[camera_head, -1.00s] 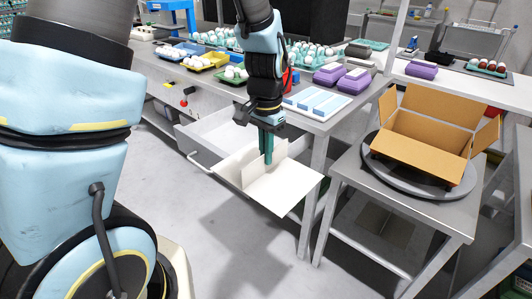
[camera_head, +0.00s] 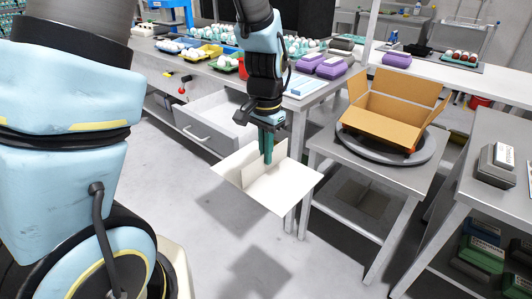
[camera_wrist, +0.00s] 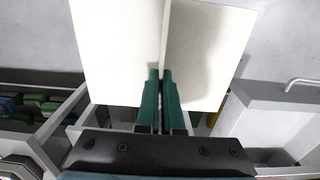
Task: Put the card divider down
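The white card divider (camera_head: 270,188) has a flat sheet with an upright flap standing on it. It hangs in the air over the floor, in front of the table with the open drawer. My gripper (camera_head: 267,158) points down and its green fingers are shut on the upright flap. In the wrist view my gripper (camera_wrist: 161,76) pinches the thin upright edge of the card divider (camera_wrist: 120,50), with white sheet on both sides. The open cardboard box (camera_head: 382,122) is to the right of the divider, apart from it.
The cardboard box sits on a round grey turntable (camera_head: 353,145) on a small metal table. A pulled-out drawer (camera_head: 205,138) is behind my gripper. Purple egg cartons (camera_head: 331,67) and egg trays stand on the bench. Another table (camera_head: 463,185) is at the right. The floor below is clear.

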